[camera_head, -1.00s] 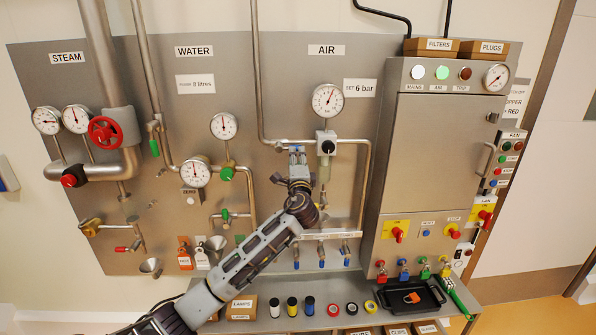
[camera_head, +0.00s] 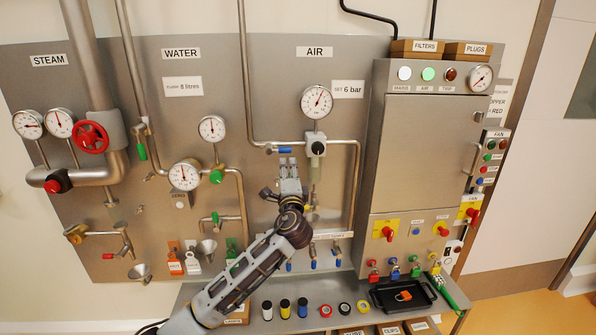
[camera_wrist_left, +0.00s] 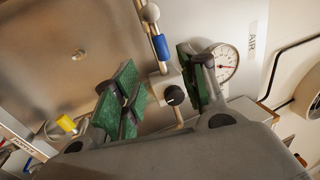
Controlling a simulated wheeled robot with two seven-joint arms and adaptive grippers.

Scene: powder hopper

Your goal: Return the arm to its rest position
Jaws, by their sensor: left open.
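My left arm reaches in from the lower left in the head view. Its gripper (camera_head: 288,166) points up at the panel, left of and below the air regulator (camera_head: 316,147). In the left wrist view the green-padded fingers (camera_wrist_left: 160,92) are spread apart with nothing held between them. The regulator's black knob (camera_wrist_left: 175,95) shows beyond the gap, with a blue-handled valve (camera_wrist_left: 160,46) above it. The air gauge (camera_head: 317,101) shows above the regulator and also in the wrist view (camera_wrist_left: 223,62). My right gripper is not in view.
The steel panel (camera_head: 80,240) carries pipes, gauges and valves. A tall cabinet (camera_head: 425,150) stands to the right. A bench shelf (camera_head: 195,293) below holds several small cylinders, tape rolls and a black tray (camera_head: 421,303). Hanging tags and funnels are left of the arm.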

